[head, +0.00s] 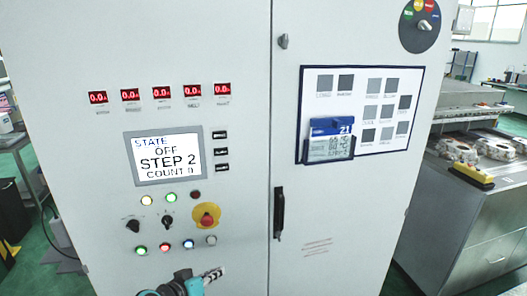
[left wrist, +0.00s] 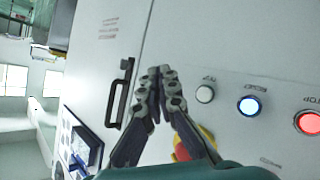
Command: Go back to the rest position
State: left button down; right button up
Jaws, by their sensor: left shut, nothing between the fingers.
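My left gripper (head: 213,274) is at the bottom of the head view, in front of the control cabinet (head: 240,200). In the left wrist view the left gripper (left wrist: 159,72) has its fingertips together with nothing between them. It is in front of the cabinet face (left wrist: 190,40), near a white button (left wrist: 205,94) and a lit blue button (left wrist: 249,106). I cannot tell whether it touches the panel. A red emergency stop on a yellow base (head: 206,215) is above it in the head view. My right gripper is not in view.
The cabinet has a screen (head: 168,155) reading STATE OFF, STEP 2, and a black door handle (head: 279,212). A board (head: 360,85) with grey squares hangs on the right door. A metal bench (head: 462,225) with castings (head: 458,151) stands at the right.

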pick_arm(q)
jog(key=s+a+f+g+y+b, duration=0.1)
jog(key=s+f+g+y+b, duration=0.1)
jog(key=s, duration=0.8)
jog(key=s+a+f+g+y+b, duration=0.1)
jog(key=s+f+g+y+b, duration=0.1)
jog(key=s, duration=0.8)
jog(key=shift+s+f+y, duration=0.15)
jog(key=shift+f+y, duration=0.7)
jog(key=shift+y, duration=0.15)
jog(key=shift+a, duration=0.1)
dwell(1.8)
